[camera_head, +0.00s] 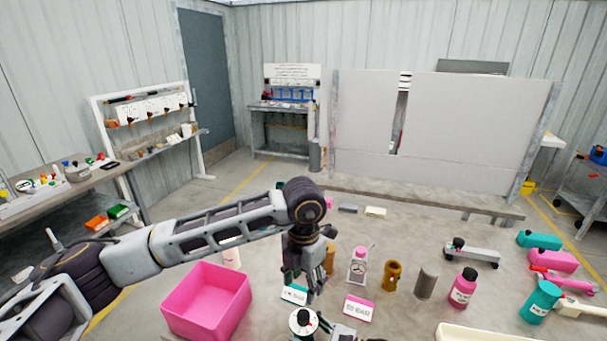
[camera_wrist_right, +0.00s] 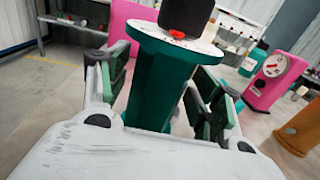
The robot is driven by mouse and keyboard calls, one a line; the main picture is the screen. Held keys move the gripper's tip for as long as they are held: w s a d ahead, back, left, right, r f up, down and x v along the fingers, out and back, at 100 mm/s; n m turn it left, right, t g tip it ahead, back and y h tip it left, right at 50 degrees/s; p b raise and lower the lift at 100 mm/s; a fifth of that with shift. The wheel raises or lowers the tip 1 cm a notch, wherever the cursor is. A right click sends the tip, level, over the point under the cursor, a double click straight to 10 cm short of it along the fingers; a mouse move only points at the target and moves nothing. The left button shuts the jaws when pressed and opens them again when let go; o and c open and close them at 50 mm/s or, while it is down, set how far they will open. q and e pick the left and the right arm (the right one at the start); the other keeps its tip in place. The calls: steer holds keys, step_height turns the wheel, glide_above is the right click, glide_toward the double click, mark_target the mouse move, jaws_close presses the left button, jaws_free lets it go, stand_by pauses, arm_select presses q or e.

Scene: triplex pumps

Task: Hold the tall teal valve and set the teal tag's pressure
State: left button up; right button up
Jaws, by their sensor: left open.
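The tall teal valve shows from above in the head view as a white round dial (camera_head: 301,324) with a dark knob. In the right wrist view its teal body (camera_wrist_right: 155,90) stands upright between the fingers, with the white dial and a red pointer on top. My left gripper (camera_head: 304,288) points down, open and empty, just behind the dial in the head view. The teal tag (camera_head: 294,294) lies beside it, partly covered; its text is too small to read.
A pink-edged tag (camera_head: 359,309) lies to the right. A pink bin (camera_head: 207,303) stands left. Teal and pink parts crowd the right side.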

steer(key=shift+d, duration=0.1)
steer(key=shift+v, duration=3.7)
steer(key=shift+s, duration=0.1)
